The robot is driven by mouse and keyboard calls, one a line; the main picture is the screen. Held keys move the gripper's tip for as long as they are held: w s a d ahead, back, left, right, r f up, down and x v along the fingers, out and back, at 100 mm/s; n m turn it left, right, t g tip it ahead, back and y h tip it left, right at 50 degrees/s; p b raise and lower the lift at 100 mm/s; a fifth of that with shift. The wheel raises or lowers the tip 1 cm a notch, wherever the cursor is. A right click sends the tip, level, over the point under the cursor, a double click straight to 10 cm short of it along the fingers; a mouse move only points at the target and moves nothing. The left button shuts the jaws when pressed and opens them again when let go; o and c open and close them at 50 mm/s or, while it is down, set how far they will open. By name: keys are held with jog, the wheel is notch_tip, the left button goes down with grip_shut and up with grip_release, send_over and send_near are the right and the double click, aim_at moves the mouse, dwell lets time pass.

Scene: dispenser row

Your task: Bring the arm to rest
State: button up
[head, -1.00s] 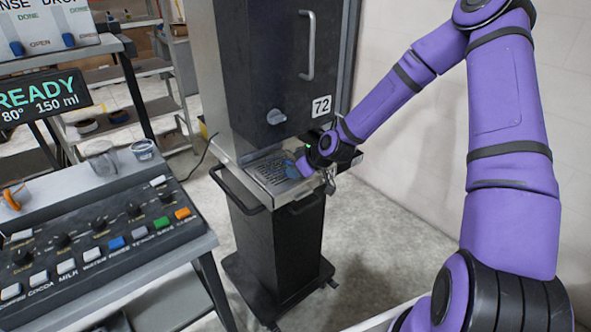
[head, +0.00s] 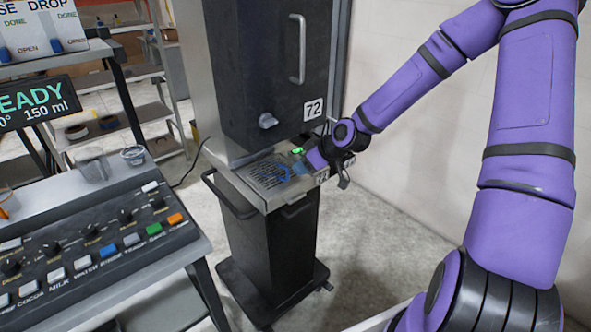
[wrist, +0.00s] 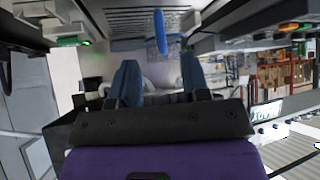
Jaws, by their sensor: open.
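My gripper (head: 287,172) has blue fingers and is at the right side of the slotted drip tray (head: 262,178), under the dark dispenser (head: 262,60) labelled 72. In the wrist view my gripper (wrist: 160,66) shows two blue fingers standing apart. A slim bright blue piece (wrist: 160,32) shows beyond the fingertips against the slotted tray; it looks like a handle, but what it belongs to is unclear. Nothing is clearly held between the fingers. My purple arm reaches in from the right.
A control panel (head: 100,245) with coloured buttons is at the left. A clear cup (head: 92,165) and a small tub (head: 133,155) stand behind it. A READY display (head: 38,98) is above. The dispenser's pedestal (head: 275,245) is below the tray. Open floor (head: 385,235) lies right of it.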

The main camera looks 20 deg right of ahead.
jog(key=shift+v, duration=1.5)
jog(key=s+r+m+g+h, duration=0.1)
jog(key=s+r+m+h, duration=0.1)
jog(key=s+r, duration=1.1)
jog(key=s+r+m+h, duration=0.3)
jog(key=s+r+m, duration=0.2)
jog(key=s+r, duration=0.8)
jog(key=s, duration=0.5)
jog(key=shift+a+r+m+g+h, duration=0.25)
jog(key=shift+m+g+h, duration=0.05)
jog(key=shift+g, duration=0.1)
